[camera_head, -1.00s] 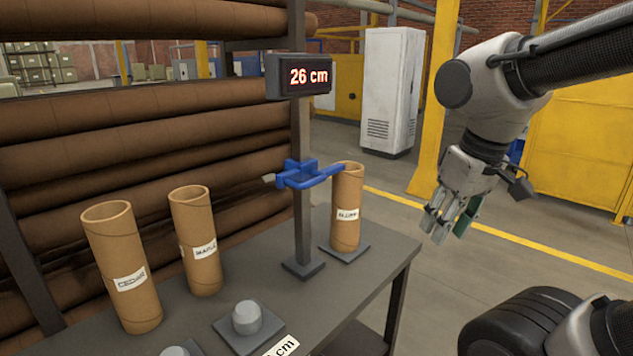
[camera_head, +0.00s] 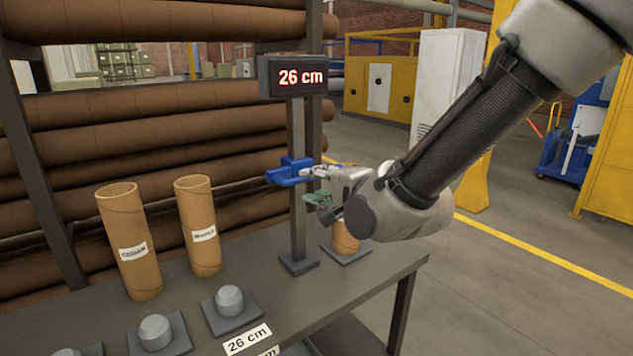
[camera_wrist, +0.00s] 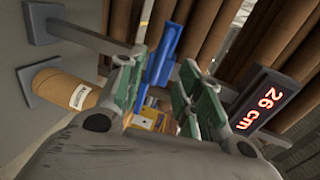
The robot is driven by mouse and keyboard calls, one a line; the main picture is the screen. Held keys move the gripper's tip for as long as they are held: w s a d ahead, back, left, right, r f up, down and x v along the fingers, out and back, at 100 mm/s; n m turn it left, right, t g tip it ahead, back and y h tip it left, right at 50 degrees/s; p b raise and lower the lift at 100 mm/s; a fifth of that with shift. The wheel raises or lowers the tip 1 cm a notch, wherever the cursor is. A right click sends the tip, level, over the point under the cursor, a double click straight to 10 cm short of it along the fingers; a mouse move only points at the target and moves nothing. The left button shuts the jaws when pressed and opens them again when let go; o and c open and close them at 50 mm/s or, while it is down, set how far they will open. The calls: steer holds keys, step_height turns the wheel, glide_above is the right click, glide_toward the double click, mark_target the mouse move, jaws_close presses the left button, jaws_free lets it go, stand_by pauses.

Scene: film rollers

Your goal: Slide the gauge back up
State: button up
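The blue gauge slider (camera_head: 288,172) sits on the upright post (camera_head: 298,220), a little below the display (camera_head: 292,77), which reads 26 cm. My gripper (camera_head: 312,184) is at the right side of the slider, beside its arm. In the wrist view the gripper (camera_wrist: 163,88) has its green-padded fingers spread, with the blue slider (camera_wrist: 162,58) showing in the gap between them. I cannot tell whether a finger touches it. A cardboard tube (camera_head: 346,238) stands on a pad right of the post, mostly hidden behind my gripper; it also shows in the wrist view (camera_wrist: 70,92).
Two labelled tubes, left (camera_head: 131,240) and middle (camera_head: 199,225), stand on the grey table (camera_head: 240,262). Grey pegs on square pads (camera_head: 229,301) and a 26 cm label (camera_head: 247,339) are at the front. Large rollers (camera_head: 130,137) fill the rack behind. The floor to the right is open.

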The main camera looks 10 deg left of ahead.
mark_target(301, 181)
steer(key=x, duration=0.7)
steer(key=shift+w+a+f, duration=0.1)
steer(key=shift+w+a, duration=0.05)
steer(key=shift+w, duration=0.2)
jaws_close()
